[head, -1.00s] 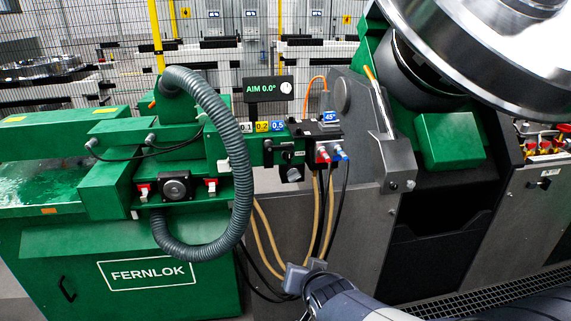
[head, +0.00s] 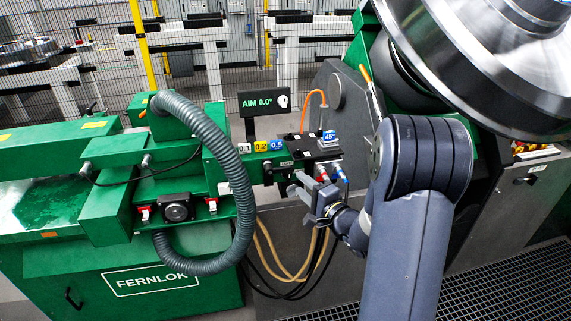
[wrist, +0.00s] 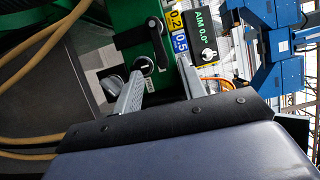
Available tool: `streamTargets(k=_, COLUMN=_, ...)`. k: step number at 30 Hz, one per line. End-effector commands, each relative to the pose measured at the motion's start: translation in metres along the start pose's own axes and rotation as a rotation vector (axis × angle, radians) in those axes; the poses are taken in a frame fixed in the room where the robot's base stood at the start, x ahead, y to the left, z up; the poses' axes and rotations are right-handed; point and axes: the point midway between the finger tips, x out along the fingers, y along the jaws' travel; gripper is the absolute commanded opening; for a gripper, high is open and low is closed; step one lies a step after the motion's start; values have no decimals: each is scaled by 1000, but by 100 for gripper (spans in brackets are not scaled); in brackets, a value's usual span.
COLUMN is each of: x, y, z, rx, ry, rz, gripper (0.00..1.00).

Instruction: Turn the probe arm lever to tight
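A black lever (wrist: 157,42) shows in the wrist view on the green housing, beside the scale tags. I cannot read a tight mark, so I cannot be sure it is the probe arm lever. A small round switch (wrist: 145,65) sits beside it, and a grey knob (wrist: 112,85) lies left of my gripper. My gripper (wrist: 160,68) is open, its two grey fingers apart, with the lever's lower end seen between the tips. Contact cannot be told. In the head view my gripper (head: 300,190) is at the right end of the green housing, hiding part of the controls.
The AIM 0.0° display (head: 264,102) stands above the housing. Red and blue connectors (head: 330,174) with hanging cables (head: 290,262) are close to my gripper. A ribbed grey hose (head: 240,185) loops to the left. A large steel wheel (head: 500,60) overhangs at the right.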

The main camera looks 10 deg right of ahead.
Motion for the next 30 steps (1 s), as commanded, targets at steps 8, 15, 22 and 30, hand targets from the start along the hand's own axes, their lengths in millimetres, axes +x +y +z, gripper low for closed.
streamTargets(k=8, x=54, y=-2, z=1, rx=-2, ry=-1, rz=0, gripper=39)
streamTargets(k=15, x=86, y=-1, z=1, rx=-3, ry=0, rz=2, gripper=39)
streamTargets(k=22, x=94, y=0, z=0, rx=-2, ry=3, rz=1, gripper=39)
streamTargets(k=30, x=93, y=0, z=0, rx=-3, ry=3, rz=1, gripper=31)
